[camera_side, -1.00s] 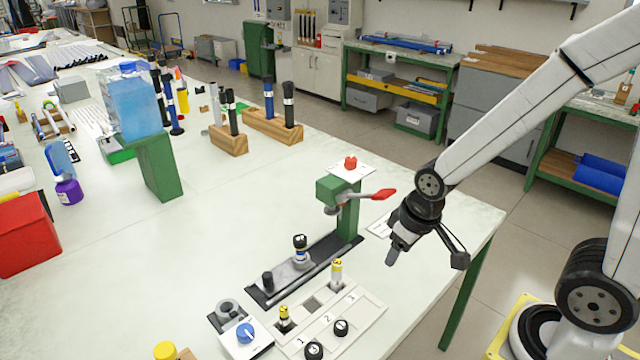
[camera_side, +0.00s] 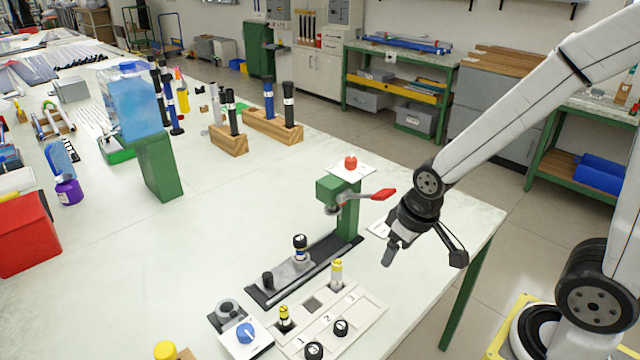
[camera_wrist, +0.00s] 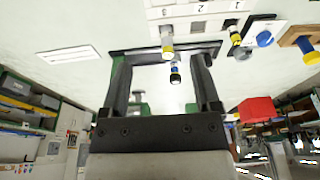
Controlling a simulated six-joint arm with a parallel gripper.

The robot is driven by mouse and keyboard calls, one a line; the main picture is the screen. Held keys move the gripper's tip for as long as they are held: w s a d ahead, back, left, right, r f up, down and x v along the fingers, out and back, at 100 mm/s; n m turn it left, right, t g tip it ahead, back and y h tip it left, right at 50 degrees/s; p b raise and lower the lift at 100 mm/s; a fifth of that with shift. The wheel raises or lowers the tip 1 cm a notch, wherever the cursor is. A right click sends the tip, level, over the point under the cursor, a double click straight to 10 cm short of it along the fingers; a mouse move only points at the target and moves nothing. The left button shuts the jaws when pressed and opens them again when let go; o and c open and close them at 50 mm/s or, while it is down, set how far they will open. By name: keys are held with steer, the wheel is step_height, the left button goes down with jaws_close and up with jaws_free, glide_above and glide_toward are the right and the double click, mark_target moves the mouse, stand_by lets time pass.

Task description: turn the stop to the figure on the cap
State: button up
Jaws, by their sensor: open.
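My gripper (camera_side: 424,257) is open and empty, above the table at the right of the green press (camera_side: 347,212). Its spread fingers show in the wrist view (camera_wrist: 162,62). A red knob (camera_side: 350,162) sits on a white plate on top of the press, and a red-tipped lever (camera_side: 383,194) sticks out toward my gripper without touching it. A rod with a dark cap (camera_side: 300,242) stands upright in the press's base; the cap's figure is too small to read. A blue knob (camera_side: 246,333) sits on a white box. I cannot tell which knob is the stop.
A water tank (camera_side: 132,105) on a green block, wooden racks (camera_side: 272,126) and a red bin (camera_side: 24,234) stand farther off. The table's middle is clear.

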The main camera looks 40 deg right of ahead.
steer(key=w+r+n, duration=0.2)
steer(key=w+r, duration=0.1)
steer(key=w, duration=0.5)
step_height(320, 180, up, 7)
steer(key=n+g, duration=0.2)
steer(key=n, duration=0.2)
glide_above(351, 159)
steer(key=a, duration=0.1)
steer(key=shift+s+r, duration=0.1)
steer(key=shift+s, duration=0.05)
steer(key=shift+w+d+r+g, duration=0.2)
steer(key=shift+w+d+g, duration=0.1)
steer(key=shift+d, duration=0.35)
steer(key=shift+f, duration=0.1)
steer(key=shift+f, duration=3.8)
jaws_close()
